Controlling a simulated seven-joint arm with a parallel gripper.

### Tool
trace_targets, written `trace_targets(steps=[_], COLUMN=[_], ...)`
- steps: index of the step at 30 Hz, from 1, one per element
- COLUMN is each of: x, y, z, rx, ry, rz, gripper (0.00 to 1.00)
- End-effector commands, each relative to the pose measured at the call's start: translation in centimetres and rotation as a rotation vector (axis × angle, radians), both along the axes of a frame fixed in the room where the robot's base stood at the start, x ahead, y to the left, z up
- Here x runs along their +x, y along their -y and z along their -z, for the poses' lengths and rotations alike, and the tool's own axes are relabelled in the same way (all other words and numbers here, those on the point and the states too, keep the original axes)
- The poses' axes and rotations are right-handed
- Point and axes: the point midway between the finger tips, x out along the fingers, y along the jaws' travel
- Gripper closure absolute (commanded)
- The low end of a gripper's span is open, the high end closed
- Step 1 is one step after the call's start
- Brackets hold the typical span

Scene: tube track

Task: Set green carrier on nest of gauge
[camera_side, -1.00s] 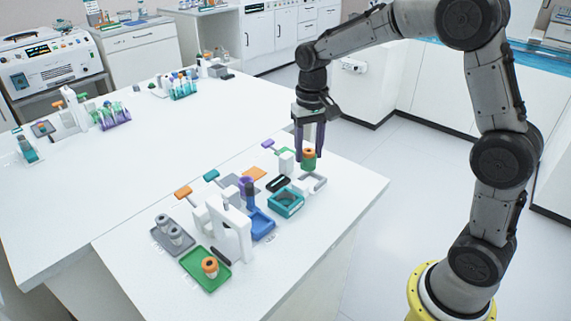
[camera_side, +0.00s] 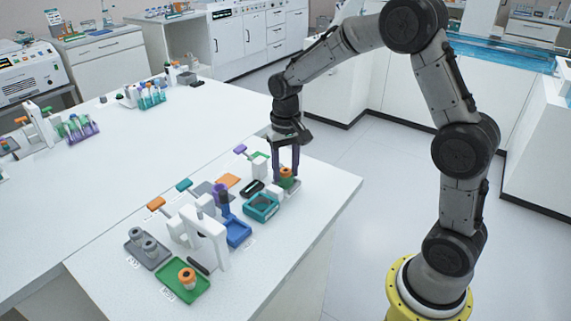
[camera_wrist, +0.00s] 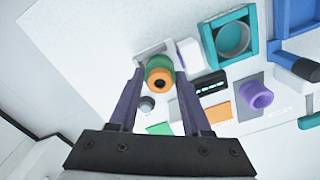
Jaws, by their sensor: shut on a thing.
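The green carrier (camera_side: 286,181) has an orange top with a dark centre. My gripper (camera_side: 287,168) is shut on it with its two purple fingers pointing down. In the wrist view the carrier (camera_wrist: 158,66) sits between the fingertips (camera_wrist: 160,76). It is over or in a small light-grey tray (camera_side: 296,187) at the right end of the row; I cannot tell if it touches the tray. A black device with a small display (camera_wrist: 210,88), also seen in the side view (camera_side: 252,188), lies beside it; I cannot tell which part is the gauge's nest.
A teal square holder (camera_side: 262,207), a blue tray (camera_side: 238,232) and a white arch-shaped stand (camera_side: 208,236) line the bench. A green tray (camera_side: 205,285) holds an orange-topped piece (camera_side: 187,278). A grey tray (camera_side: 160,258) holds grey cylinders. A white block (camera_side: 260,167) stands close to my gripper.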

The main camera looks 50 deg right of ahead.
Motion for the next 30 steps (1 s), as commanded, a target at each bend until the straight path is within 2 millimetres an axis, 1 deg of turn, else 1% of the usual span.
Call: trace_targets(steps=[11,19,30], x=[0.01,0.03,0.0], y=[0.0,0.02,0.01], z=[0.05,-0.4,-0.2], rx=[0.0,0.0,0.0], ry=[0.001,0.002,0.001], rz=[0.0,0.0,0.0], gripper=[0.87,0.87,0.87])
